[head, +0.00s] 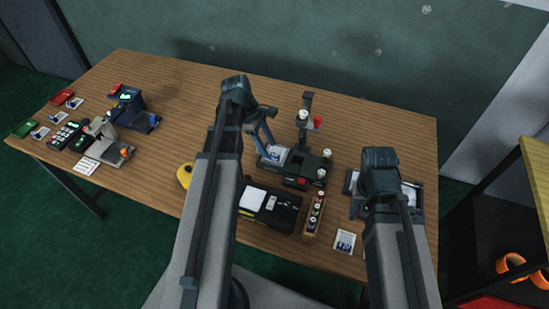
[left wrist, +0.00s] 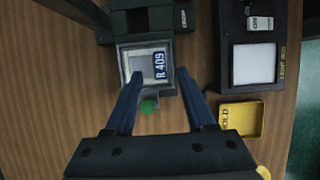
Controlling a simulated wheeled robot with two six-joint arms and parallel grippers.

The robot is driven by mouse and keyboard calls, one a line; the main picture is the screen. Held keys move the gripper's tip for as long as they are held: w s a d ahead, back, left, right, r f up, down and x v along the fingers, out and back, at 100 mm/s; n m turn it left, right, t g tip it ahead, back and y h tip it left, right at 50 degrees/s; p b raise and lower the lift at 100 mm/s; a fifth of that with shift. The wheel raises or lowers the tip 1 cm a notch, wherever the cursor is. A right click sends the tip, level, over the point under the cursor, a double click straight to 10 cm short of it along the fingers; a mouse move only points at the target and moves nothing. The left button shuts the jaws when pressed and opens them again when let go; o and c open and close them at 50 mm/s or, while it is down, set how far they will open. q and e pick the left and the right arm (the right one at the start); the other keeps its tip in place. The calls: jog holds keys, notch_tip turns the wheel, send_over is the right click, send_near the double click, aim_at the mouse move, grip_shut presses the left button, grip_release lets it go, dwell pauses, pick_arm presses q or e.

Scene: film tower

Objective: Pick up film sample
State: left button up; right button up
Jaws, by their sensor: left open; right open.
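The film sample (left wrist: 138,62), a pale square with a dark blue "R 409" label, lies on a grey holder (left wrist: 150,98) beside a dark device (left wrist: 150,20). It also shows small in the head view (head: 272,154). My left gripper (left wrist: 160,76) is open, with its blue fingers on either side of the sample's near part. I cannot tell whether they touch it. In the head view my left gripper (head: 266,143) reaches over the sample from the left. My right gripper (head: 379,172) is over the right of the table, its fingers hidden by its own body.
A black light panel (left wrist: 253,62) and a yellow tray (left wrist: 240,117) lie right of the sample in the wrist view. A vial rack (head: 314,213) and a card (head: 345,241) lie between my arms. Several devices stand at the table's left (head: 100,125).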

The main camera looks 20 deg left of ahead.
aim_at(272, 154)
pick_arm(q)
jog(key=b+x, duration=0.2)
jog(key=x, duration=0.1)
jog(key=shift+d+f, duration=0.25)
jog(key=shift+f, duration=0.05)
pick_arm(e)
notch_tip(272, 154, down, 3)
jog(key=shift+f, duration=0.2)
pick_arm(q)
jog(key=shift+r, duration=0.1)
pick_arm(e)
jog(key=shift+r, duration=0.1)
pick_arm(q)
grip_shut()
